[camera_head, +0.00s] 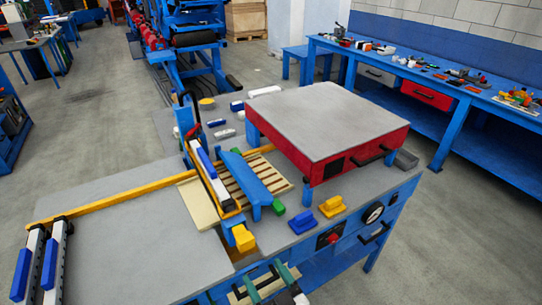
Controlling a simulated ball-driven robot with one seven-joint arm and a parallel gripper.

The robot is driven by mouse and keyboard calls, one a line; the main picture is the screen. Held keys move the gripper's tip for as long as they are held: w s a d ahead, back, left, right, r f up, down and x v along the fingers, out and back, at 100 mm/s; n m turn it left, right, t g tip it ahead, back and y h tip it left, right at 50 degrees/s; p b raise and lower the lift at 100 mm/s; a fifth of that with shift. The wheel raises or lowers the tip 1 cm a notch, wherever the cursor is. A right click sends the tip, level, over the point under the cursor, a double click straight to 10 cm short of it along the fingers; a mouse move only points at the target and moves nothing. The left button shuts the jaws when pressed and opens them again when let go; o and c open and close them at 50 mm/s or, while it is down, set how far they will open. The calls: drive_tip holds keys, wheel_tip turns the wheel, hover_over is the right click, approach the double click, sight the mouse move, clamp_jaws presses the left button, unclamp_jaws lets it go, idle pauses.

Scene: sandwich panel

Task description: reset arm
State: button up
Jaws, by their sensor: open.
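A blue workbench with a grey top (125,235) fills the lower part of the picture. On it stands a grey-topped red box (325,120) on blue legs. Left of the box is a slatted wooden rack (262,172) with a blue bar (250,178) across it.
Yellow blocks (332,207) and blue blocks (302,222) lie near the front edge. Black-and-white bars with blue handles (20,275) stand at the left. Green and black parts (265,283) are cut off at the bottom. A tool-covered bench (440,80) stands behind right; floor (95,120) is open behind left.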

drive_tip(key=s+d+f+m+g+h, duration=0.2)
drive_tip(key=d+f+m+h, duration=0.15)
drive_tip(key=d, duration=0.65)
drive_tip(key=s+d+f+m+g+h, duration=0.25)
drive_tip(key=d+h, duration=0.25)
drive_tip(key=d, duration=0.5)
drive_tip(key=s+d+g+h, duration=0.1)
drive_tip(key=s+d+g, duration=0.3)
drive_tip(key=s, duration=0.7)
drive_tip(key=s+d+m+g, duration=0.1)
drive_tip(key=s+d+g, duration=0.4)
drive_tip(key=s, duration=0.6)
drive_tip(key=shift+s+d+f+m+h+b, duration=0.3)
drive_tip(key=shift+d+f+h+b, duration=0.1)
drive_tip(key=shift+d, duration=0.55)
drive_tip(key=shift+w+g, duration=0.1)
drive_tip(key=shift+g, duration=0.15)
